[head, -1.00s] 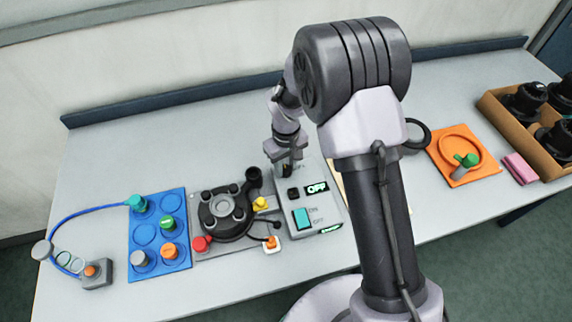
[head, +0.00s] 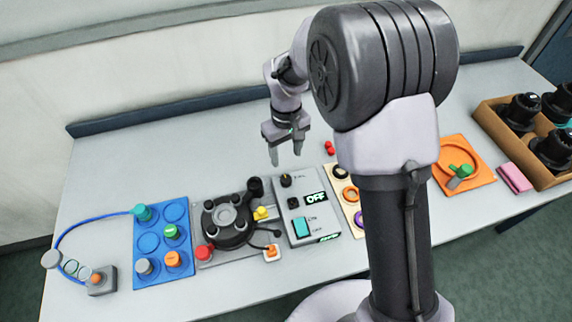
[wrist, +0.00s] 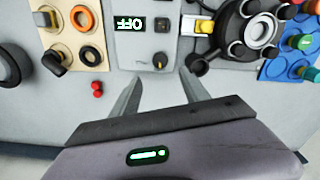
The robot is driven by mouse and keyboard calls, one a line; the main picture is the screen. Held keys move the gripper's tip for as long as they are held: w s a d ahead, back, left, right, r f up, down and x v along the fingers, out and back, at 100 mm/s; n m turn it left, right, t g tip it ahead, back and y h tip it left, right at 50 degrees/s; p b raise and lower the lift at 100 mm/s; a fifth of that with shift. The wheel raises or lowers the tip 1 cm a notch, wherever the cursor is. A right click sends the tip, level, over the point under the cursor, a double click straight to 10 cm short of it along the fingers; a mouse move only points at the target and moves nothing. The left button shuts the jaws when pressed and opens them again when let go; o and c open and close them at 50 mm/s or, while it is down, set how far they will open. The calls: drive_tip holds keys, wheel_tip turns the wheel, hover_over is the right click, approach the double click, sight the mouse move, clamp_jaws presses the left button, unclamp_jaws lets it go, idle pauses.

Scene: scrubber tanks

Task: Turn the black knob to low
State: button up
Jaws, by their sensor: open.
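The black knob (head: 286,181) sits at the far end of a grey control box (head: 313,228); it also shows in the wrist view (wrist: 159,61). A pale mark shows on the knob, but the label beside it is too small to read. My gripper (head: 285,156) is open and empty, raised above and behind the knob, apart from it. In the wrist view the knob lies just beyond the two spread fingertips (wrist: 160,78).
A black round device (head: 228,222) on a grey plate and a blue tray (head: 148,271) with coloured caps stand left of the box. A cream board with rings (wrist: 72,15) is on its other side. Two small red pieces (head: 329,148) lie behind. The bench behind the box is largely clear.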

wheel_tip(320, 180, up, 6)
drive_tip(key=p, duration=0.1)
idle(0.4)
